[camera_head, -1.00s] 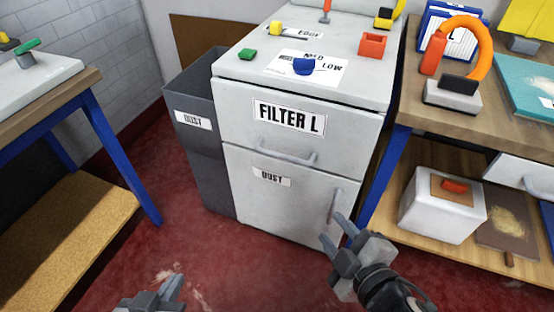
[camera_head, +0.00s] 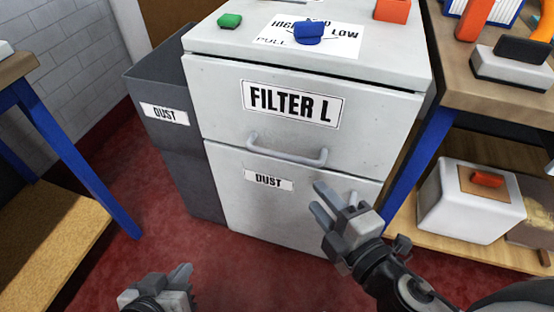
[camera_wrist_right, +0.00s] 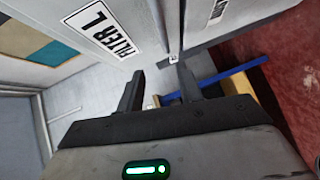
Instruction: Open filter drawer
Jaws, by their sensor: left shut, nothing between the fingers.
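The filter drawer (camera_head: 215,100) is the upper light grey front of the cabinet, marked FILTER L. It is closed, flush with the cabinet. Its grey bar handle (camera_head: 287,158) runs along its lower edge. My right gripper (camera_head: 322,200) is open and empty, in front of the cabinet, below and right of the handle, apart from it. In the right wrist view its two fingers (camera_wrist_right: 160,85) are spread, with the FILTER L label (camera_wrist_right: 103,28) beyond them to the upper left. My left gripper (camera_head: 182,275) is shut and empty, low over the red floor.
Below the drawer is a door labelled DUST (camera_head: 268,181), its upright handle partly hidden by my right gripper. A dark grey dust bin (camera_head: 165,145) stands left of the cabinet. A blue-legged workbench (camera_head: 420,160) stands close on the right. A blue knob (camera_head: 309,33) sits on the cabinet top.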

